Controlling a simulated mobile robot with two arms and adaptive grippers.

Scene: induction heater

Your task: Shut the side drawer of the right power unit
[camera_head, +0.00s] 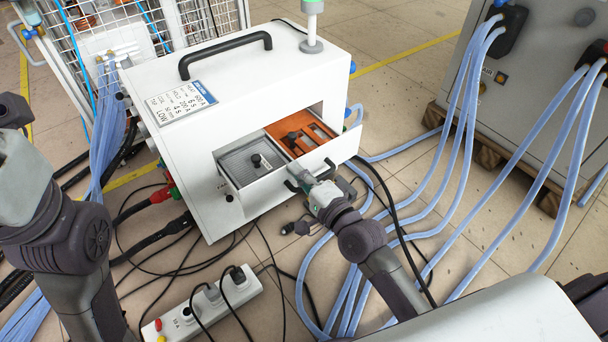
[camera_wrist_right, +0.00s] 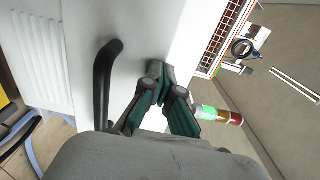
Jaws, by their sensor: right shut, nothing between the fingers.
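The white power unit (camera_head: 270,75) stands in the middle of the head view. Its side drawer (camera_head: 279,186) is pulled out and shows a grey-lidded compartment and an orange compartment. A dark handle is on the drawer's white front, partly hidden by my gripper in the head view; a black handle (camera_wrist_right: 104,85) shows clearly in the wrist view. My right gripper (camera_head: 301,180) is at the drawer front, beside the handle. Its green fingertips (camera_wrist_right: 158,82) are shut and empty, close to a white face; contact is unclear.
A grey cabinet (camera_head: 535,90) on a wooden pallet stands at the right with blue hoses. A wire-mesh cage (camera_head: 150,40) is behind left. A power strip (camera_head: 202,309) and loose black cables lie on the floor in front. A signal lamp (camera_head: 312,30) tops the unit.

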